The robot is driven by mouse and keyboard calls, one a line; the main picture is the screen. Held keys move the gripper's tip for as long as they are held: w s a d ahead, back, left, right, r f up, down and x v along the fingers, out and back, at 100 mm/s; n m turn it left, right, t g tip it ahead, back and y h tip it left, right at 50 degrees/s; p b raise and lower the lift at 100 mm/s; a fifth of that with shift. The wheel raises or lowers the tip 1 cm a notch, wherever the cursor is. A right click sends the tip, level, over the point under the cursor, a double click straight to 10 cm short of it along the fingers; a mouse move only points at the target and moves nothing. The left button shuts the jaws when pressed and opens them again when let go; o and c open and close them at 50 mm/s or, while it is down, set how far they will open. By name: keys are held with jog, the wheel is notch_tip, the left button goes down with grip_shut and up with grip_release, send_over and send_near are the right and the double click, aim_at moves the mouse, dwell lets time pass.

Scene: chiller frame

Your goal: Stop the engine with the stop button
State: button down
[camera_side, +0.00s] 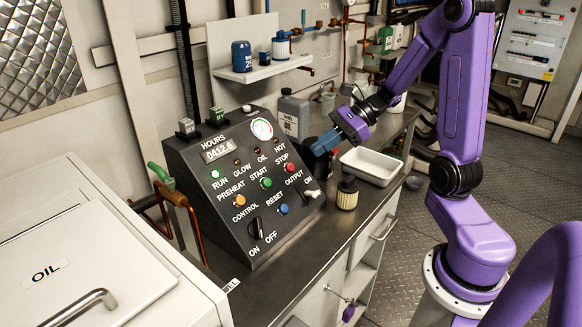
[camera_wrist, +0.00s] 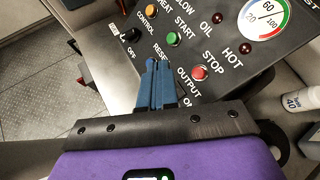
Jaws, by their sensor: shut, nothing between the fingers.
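The red stop button (camera_side: 290,167) sits at the right of the sloped black control panel (camera_side: 200,190), under the label STOP. In the wrist view it shows (camera_wrist: 199,73) just right of my fingers. My gripper (camera_side: 320,148) has blue fingers and is shut and empty. In the side view it is beyond and right of the stop button, apart from it. In the wrist view my gripper (camera_wrist: 155,68) has its tips over the area near the RESET label. The green RUN lamp (camera_side: 216,173) looks lit.
The green start button (camera_side: 266,183), orange preheat button (camera_side: 239,200) and blue reset button (camera_side: 283,209) are close by. A CONTROL knob (camera_side: 256,227) and OUTPUT switch (camera_side: 311,194) stick up. A white tray (camera_side: 371,165) and small filter (camera_side: 347,192) stand right of the panel.

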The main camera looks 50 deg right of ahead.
jog(key=shift+w+f, duration=3)
jog(key=shift+f, duration=0.05)
jog(key=shift+w, duration=0.1)
jog(key=shift+w+f, duration=0.2)
jog(key=shift+f, duration=0.05)
jog(key=shift+w+f, duration=0.3)
jog(key=shift+f, duration=0.05)
dwell(0.8)
dwell(0.4)
jog(key=shift+s+r, duration=0.6)
jog(key=shift+r, duration=0.05)
jog(key=shift+s+r, duration=1.75)
jog(key=shift+s, duration=0.05)
